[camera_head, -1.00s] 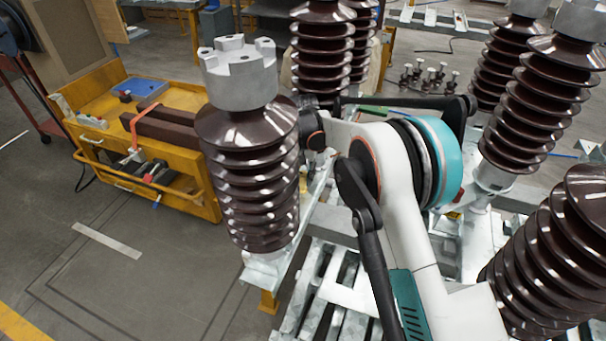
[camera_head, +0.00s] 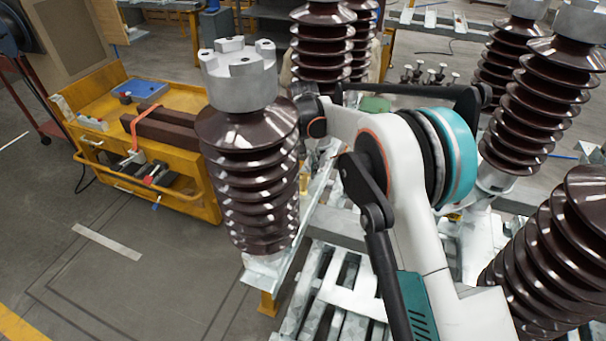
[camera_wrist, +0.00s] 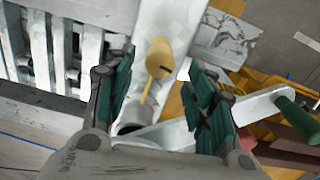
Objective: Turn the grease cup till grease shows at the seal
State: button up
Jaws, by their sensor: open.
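The grease cup looks to be the small brass-yellow piece (camera_wrist: 160,58) in the wrist view, with a dark slot-like mark and a thin yellow stem below it. It stands over a pale metal bar. My gripper (camera_wrist: 157,72) is open, with one teal-padded finger on each side of the yellow piece. I cannot tell how near the fingertips are to it in depth, but neither visibly touches it. In the head view my gripper is hidden behind the front insulator and my own arm. I cannot make out the seal or any grease.
A metal lever with a green handle (camera_wrist: 292,108) lies right of my gripper in the wrist view. A brown ribbed insulator (camera_head: 250,165) stands close beside my arm, with another (camera_head: 560,255) at the right.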

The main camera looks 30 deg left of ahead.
aim_at(303, 175)
notch_tip(303, 175, up, 8)
jog(key=shift+s+f, duration=0.1)
jog(key=shift+f, duration=0.05)
dwell(0.6)
